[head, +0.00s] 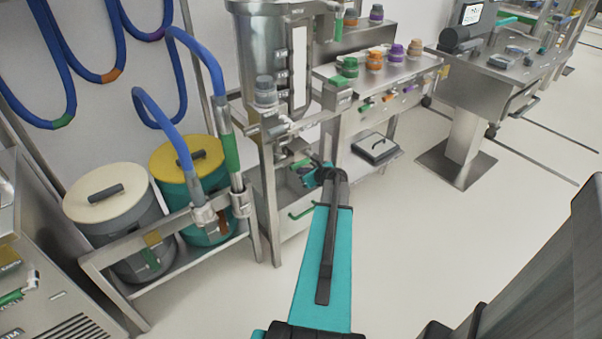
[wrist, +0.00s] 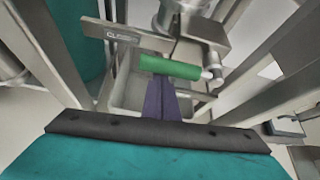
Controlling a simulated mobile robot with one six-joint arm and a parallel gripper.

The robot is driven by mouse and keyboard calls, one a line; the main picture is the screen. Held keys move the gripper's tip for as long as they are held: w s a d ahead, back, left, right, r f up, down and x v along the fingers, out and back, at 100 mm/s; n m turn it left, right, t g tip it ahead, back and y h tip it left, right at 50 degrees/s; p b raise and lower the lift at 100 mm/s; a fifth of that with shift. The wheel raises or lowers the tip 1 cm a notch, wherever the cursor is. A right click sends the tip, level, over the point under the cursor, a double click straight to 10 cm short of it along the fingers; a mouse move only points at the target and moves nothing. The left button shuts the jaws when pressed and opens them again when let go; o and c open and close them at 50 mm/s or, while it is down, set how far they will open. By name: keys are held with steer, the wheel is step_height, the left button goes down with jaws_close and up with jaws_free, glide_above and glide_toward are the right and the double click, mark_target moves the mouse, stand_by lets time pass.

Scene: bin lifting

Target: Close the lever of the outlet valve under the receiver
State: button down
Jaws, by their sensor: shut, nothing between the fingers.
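The receiver (head: 258,60) is a tall steel vessel on a steel frame in the head view. Its outlet valve shows at the top of the wrist view (wrist: 184,18). The valve lever has a green grip (wrist: 170,67), lying nearly level across the picture, with a metal joint at its right end. A plate (wrist: 122,36) with lettering that appears to read "CLOSED" is to its upper left. My gripper's purple fingers (wrist: 165,84) are shut and empty, pointing at the grip. Their tips meet its lower edge in the picture; whether they touch it is unclear.
Frame posts (wrist: 250,75) stand close on both sides of my gripper. A steel bin with a green handle (head: 301,211) stands below the valve. Two lidded drums (head: 110,192) and hoses are to the left. Open floor (head: 420,220) lies to the right.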

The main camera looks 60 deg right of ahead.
step_height(320, 180, down, 4)
steer(key=b, duration=0.2)
steer(key=v, duration=1)
steer(key=shift+s, duration=0.4)
steer(key=shift+w, duration=0.1)
